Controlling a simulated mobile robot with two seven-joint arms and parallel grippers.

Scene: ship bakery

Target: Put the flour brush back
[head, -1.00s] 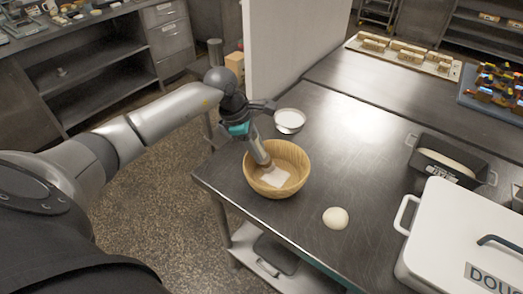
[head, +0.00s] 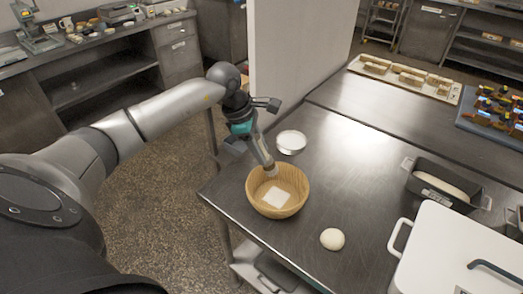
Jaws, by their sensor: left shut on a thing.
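The flour brush (head: 263,155) has a grey handle and a pale lower end. My left gripper (head: 256,137) is shut on it and holds it tilted, with its lower end down and to the right. That end appears at the far rim of a wooden bowl (head: 253,193); I cannot tell whether it touches. A white square patch lies in the bowl's bottom. A small round white-topped dish (head: 291,141) stands behind the bowl. My right gripper is not in view.
A dough ball (head: 332,239) lies right of the bowl on the steel table (head: 330,170). A dark loaf tin (head: 440,187) and a large white bin (head: 455,250) stand at right. Trays (head: 405,78) lie at the back. A pale wall (head: 300,50) rises behind the table.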

